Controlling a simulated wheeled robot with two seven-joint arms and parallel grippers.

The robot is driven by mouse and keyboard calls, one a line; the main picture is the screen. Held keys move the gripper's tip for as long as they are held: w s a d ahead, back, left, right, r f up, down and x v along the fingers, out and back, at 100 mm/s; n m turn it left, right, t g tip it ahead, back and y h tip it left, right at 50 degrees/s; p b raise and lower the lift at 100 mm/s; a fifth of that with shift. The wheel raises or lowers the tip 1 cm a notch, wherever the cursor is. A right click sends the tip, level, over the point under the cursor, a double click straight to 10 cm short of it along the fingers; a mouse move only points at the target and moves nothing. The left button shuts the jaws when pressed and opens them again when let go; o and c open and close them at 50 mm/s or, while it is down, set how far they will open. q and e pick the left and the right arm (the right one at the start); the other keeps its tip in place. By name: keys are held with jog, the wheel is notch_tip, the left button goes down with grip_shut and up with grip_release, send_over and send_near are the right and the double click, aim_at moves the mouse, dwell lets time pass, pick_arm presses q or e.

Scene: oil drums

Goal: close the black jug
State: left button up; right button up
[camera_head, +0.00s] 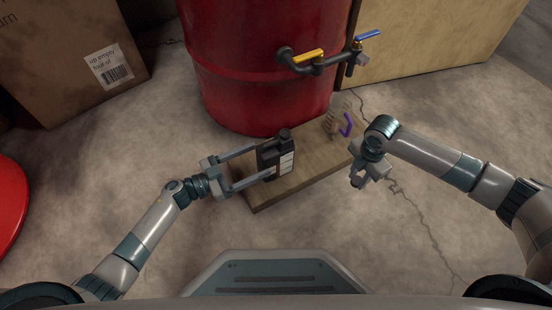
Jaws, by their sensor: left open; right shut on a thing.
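The black jug (270,158) with a white label stands upright on the wooden board (310,162). A dark neck or cap (284,134) shows at its top; I cannot tell which. My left gripper (264,160) is open, with its fingertips on either side of the jug's near end. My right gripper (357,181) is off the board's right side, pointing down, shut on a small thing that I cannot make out.
A red drum (255,85) stands behind the board, with a pipe carrying a yellow-handled valve (308,57) and a blue-handled one (368,36). A clear container with a purple handle (346,125) is at the board's far right. Cardboard boxes (60,60) stand behind.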

aim_at(259, 160)
pick_arm(q)
jog(key=shift+b+x, duration=0.35)
jog(key=shift+x, duration=0.7)
pick_arm(e)
jog(key=shift+f, duration=0.55)
pick_arm(q)
jog(key=shift+w+d, duration=0.1)
jog(key=shift+d, duration=0.05)
jog(key=shift+w+d+b, duration=0.15)
jog(key=shift+d+b, duration=0.3)
pick_arm(e)
jog(key=shift+f, duration=0.45)
pick_arm(q)
jog(key=b+x, duration=0.2)
jog(key=x, duration=0.1)
jog(key=shift+w+d+r, duration=0.1)
jog(key=shift+w+d, duration=0.05)
jog(key=shift+d, duration=0.15)
pick_arm(e)
notch_tip(259, 160, down, 2)
jog(key=shift+f, duration=0.2)
pick_arm(q)
jog(key=shift+w+d, duration=0.15)
jog(key=shift+d, duration=0.1)
jog(key=shift+r, duration=0.1)
jog(key=c, duration=1.6)
